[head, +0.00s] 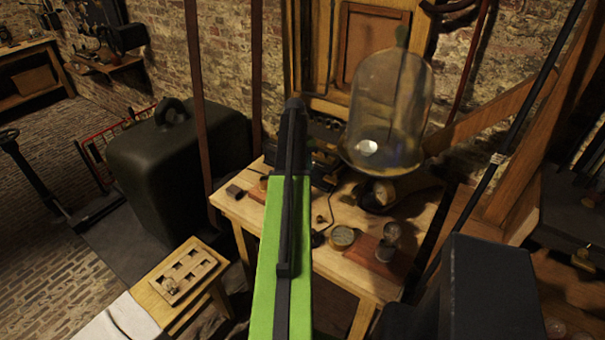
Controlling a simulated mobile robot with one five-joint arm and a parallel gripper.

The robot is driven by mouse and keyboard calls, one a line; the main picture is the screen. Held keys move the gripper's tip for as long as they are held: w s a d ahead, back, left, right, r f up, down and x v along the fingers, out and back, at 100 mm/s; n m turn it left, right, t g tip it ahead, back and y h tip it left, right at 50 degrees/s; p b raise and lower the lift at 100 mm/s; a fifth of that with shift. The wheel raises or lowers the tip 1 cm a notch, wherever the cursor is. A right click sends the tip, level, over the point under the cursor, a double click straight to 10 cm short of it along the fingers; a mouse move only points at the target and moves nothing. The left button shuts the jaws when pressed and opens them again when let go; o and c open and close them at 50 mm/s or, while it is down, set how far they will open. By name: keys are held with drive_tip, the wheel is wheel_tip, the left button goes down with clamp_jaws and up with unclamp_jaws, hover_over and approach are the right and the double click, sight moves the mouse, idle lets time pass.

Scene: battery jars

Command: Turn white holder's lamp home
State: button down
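A small clear glass bulb (391,233) stands on the right part of the wooden table, in or just behind a small dark round base (385,251). Both are on a reddish-brown board (367,257). I cannot make out a clearly white holder; a pale white patch (367,147) shows low in the glass dome. My green and black arm rises through the middle of the view and covers part of the table. My gripper's fingers do not show, so I cannot see what they are doing.
The wooden table (335,268) carries a tall glass dome (392,105), a round brass gauge (342,237) and small dark parts. A low bench with a slotted wooden tray (185,272) stands at lower left. A big dark case (180,155) is behind it. Brick floor lies open at left.

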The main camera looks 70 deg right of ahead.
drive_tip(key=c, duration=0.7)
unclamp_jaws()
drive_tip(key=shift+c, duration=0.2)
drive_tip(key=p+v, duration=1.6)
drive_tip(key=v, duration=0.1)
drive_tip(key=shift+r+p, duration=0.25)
drive_tip(key=shift+p, duration=0.15)
